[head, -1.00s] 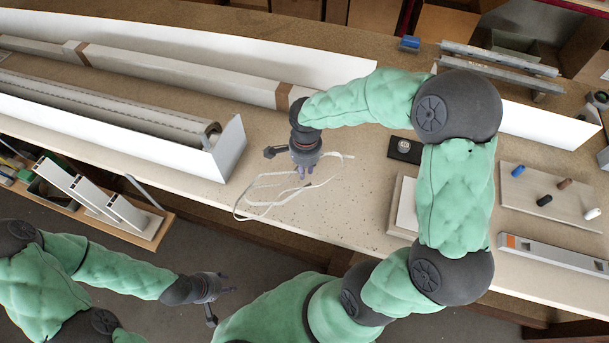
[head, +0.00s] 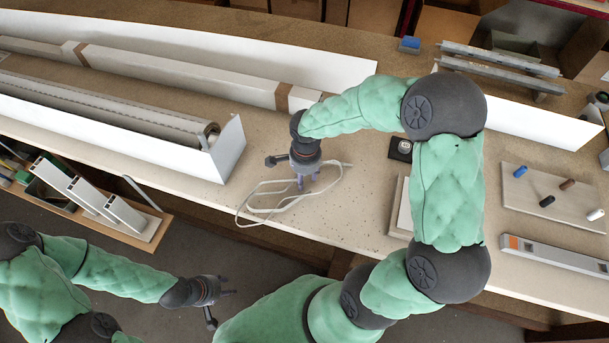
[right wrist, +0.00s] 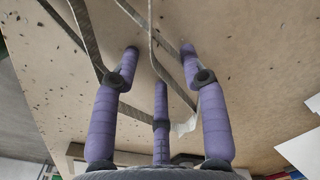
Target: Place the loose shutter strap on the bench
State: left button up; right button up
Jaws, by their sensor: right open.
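The loose shutter strap (head: 262,200) is a pale, thin band lying in loops on the bench (head: 335,215), near its front edge. My right gripper (head: 307,184) points down over the strap's right part. In the right wrist view its purple fingers (right wrist: 160,70) are spread, with strands of the strap (right wrist: 152,35) running between and beside them. The strap looks slack and not clamped. Whether the fingertips touch it or the bench I cannot tell. My left gripper (head: 228,291) hangs in front of the bench over the floor, away from the strap; its fingers look apart and empty.
A long white box profile (head: 228,150) lies open left of the strap. A plate with small coloured rollers (head: 545,195) and a spirit level (head: 555,253) lie at the right. A dark small block (head: 400,150) sits right of the gripper. Bare bench lies between.

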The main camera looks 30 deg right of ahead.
jog(key=shift+r, duration=0.1)
jog(key=shift+r, duration=0.3)
notch_tip(320, 180, up, 11)
jog(key=p, duration=0.3)
jog(key=shift+s+r, duration=0.15)
jog(key=shift+r, duration=0.05)
